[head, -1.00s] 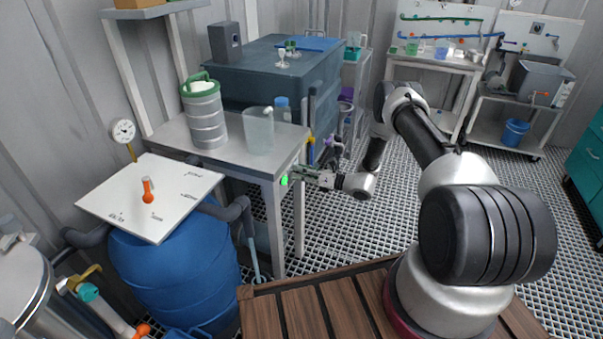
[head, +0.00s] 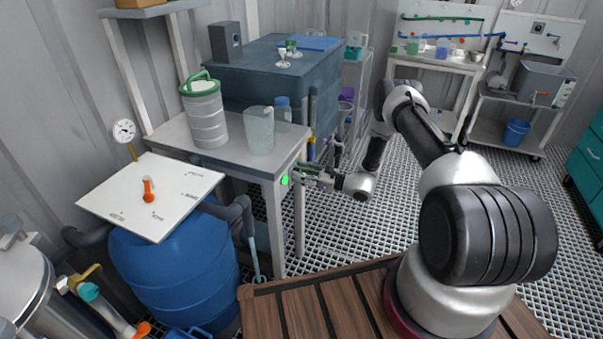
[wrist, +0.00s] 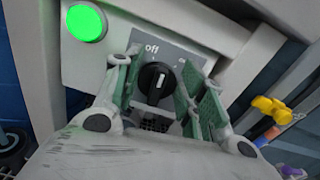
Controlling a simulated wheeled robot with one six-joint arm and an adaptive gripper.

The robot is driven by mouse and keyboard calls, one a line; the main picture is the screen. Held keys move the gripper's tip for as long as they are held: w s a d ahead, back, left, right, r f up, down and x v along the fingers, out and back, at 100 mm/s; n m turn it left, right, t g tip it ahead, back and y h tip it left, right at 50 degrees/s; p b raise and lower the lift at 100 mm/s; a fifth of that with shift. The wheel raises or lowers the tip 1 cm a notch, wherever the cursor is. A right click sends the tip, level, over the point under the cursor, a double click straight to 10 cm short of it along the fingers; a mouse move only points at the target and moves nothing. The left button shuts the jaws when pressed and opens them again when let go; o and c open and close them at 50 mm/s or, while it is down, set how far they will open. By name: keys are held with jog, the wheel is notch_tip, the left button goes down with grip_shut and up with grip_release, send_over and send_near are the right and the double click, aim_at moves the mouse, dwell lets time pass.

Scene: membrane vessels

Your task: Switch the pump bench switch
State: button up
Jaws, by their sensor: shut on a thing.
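The pump bench switch is a black rotary knob (wrist: 157,83) with a white pointer line on a grey plate (wrist: 178,57). The plate reads "Off" at its top and has a smaller, blurred label to the right. The pointer line points upward and slightly right in the wrist view. My gripper (wrist: 160,98) has its green-padded fingers on both sides of the knob and is shut on it. In the head view my gripper (head: 309,174) is at the bench's right front leg, where the knob is hidden. A green lamp (wrist: 86,22) glows left of the plate; it also shows in the head view (head: 284,180).
The bench top (head: 178,137) carries a ribbed canister (head: 204,118) and a clear beaker (head: 259,132). Yellow and orange fittings (wrist: 272,108) are right of the switch. Grated floor lies open to the right.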

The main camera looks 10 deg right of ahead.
jog(key=n, duration=0.4)
jog(key=shift+s+a+f+n, duration=0.1)
jog(key=shift+s+n, duration=0.1)
jog(key=shift+n, duration=0.2)
dwell(0.4)
jog(key=o, duration=0.9)
jog(key=v, duration=1.2)
